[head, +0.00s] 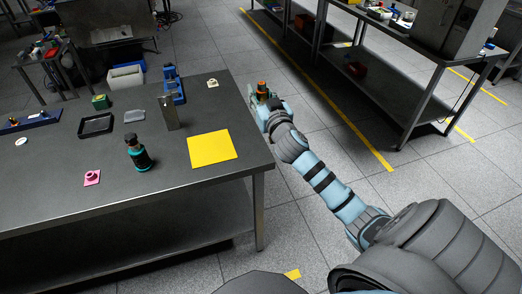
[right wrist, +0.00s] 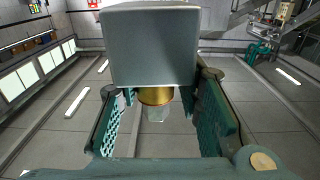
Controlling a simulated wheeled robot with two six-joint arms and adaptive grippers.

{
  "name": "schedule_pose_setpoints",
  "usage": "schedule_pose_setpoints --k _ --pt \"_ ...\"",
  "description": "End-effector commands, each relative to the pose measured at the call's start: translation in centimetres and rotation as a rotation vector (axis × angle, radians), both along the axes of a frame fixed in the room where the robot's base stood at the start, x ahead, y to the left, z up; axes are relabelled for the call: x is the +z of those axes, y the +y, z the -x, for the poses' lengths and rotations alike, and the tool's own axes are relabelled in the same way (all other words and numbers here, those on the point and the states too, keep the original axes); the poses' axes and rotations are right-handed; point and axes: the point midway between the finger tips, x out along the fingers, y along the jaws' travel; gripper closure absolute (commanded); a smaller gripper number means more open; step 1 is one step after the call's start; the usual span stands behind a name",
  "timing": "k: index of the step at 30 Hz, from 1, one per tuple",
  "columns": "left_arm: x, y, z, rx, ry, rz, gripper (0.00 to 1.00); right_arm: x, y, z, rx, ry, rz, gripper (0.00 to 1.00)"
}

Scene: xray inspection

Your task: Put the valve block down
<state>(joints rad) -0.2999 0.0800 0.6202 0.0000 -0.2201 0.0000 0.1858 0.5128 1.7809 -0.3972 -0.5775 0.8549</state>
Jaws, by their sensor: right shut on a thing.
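My right gripper (head: 262,103) is out beyond the right edge of the near table, over the floor side. In the right wrist view its two fingers (right wrist: 160,118) are shut on the valve block (right wrist: 152,45), a grey block with a brass round part between the fingers. In the head view only a small orange and dark part of the held thing (head: 262,88) shows at the gripper; the rest is hidden or too small to tell. My left gripper is not in view.
The near table (head: 185,185) holds a flat yellow mat (head: 212,149), a black tray (head: 96,124), a dark teal bottle-like thing (head: 138,155), an upright metal block (head: 168,113), a pink piece (head: 92,177) and a blue device (head: 174,85). A shelved bench (head: 390,90) stands right.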

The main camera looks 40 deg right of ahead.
Motion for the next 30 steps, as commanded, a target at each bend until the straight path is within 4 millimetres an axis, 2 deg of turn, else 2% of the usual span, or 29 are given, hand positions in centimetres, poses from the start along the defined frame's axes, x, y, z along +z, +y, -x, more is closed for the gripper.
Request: schedule_pose_setpoints --k 2,5,8,12,16,21,26,30 --pt "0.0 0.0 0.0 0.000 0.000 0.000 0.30 0.0 0.0 0.0 0.001 -0.002 0.002 1.00" --pt "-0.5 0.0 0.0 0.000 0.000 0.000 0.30 -1.4 0.0 0.0 0.000 0.002 0.002 1.00" --pt "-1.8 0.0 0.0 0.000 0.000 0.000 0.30 -4.6 0.0 0.0 0.000 0.003 0.000 1.00" --pt "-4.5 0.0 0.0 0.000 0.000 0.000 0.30 -10.4 0.0 0.0 0.001 0.005 0.001 1.00" --pt "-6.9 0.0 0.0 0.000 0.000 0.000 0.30 -14.5 0.0 0.0 0.002 0.002 0.002 1.00" --pt "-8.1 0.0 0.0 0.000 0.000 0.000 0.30 -16.6 0.0 0.0 0.002 0.000 0.002 1.00" --pt "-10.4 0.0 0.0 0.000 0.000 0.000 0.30 -19.7 0.1 0.0 0.002 0.000 0.001 1.00" --pt "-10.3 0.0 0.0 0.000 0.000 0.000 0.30 -19.8 0.1 0.0 0.003 0.001 0.001 1.00"
